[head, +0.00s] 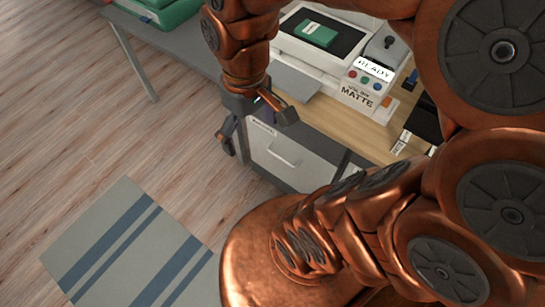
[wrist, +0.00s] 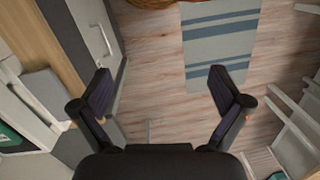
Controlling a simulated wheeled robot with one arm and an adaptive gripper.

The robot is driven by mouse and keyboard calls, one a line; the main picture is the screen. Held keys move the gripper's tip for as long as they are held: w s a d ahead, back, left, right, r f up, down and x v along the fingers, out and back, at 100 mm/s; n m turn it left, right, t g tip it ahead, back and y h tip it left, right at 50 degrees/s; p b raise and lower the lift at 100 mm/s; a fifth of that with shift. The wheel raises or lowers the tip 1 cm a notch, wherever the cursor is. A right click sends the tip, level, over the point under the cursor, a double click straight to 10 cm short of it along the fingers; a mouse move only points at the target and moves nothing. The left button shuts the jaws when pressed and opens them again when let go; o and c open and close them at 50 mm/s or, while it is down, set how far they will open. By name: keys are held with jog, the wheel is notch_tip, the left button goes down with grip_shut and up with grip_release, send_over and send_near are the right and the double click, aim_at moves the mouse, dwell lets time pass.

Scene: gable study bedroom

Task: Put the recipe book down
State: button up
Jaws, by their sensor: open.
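A small green flat item, perhaps the recipe book (head: 315,33), lies on the dark top panel of the white machine (head: 305,57); its lettering is too small to read. A green patch shows at the left edge of the wrist view (wrist: 9,137), probably the same item. My gripper (head: 258,124) hangs in front of the machine, by the edge of the desk (head: 325,121) and above the drawer cabinet. In the wrist view my gripper (wrist: 160,72) has its fingers spread wide, with nothing between them but floor beyond. It is apart from the green item.
The drawer cabinet (head: 283,162) stands under the wooden desk. A larger green object (head: 160,12) sits on a grey table (head: 190,38) at the upper left. A striped rug (head: 130,245) lies on open wooden floor. A black item (head: 424,118) lies on the desk at right.

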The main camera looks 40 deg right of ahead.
jog(key=s+f+m, duration=0.1)
jog(key=s+f, duration=0.1)
jog(key=s, duration=0.4)
jog(key=shift+s+f+m+g+h, duration=0.2)
jog(key=shift+s+m+g+h, duration=0.1)
jog(key=shift+g, duration=0.1)
jog(key=shift+d, duration=0.1)
jog(key=shift+r+p, duration=0.75)
jog(key=shift+c, duration=0.4)
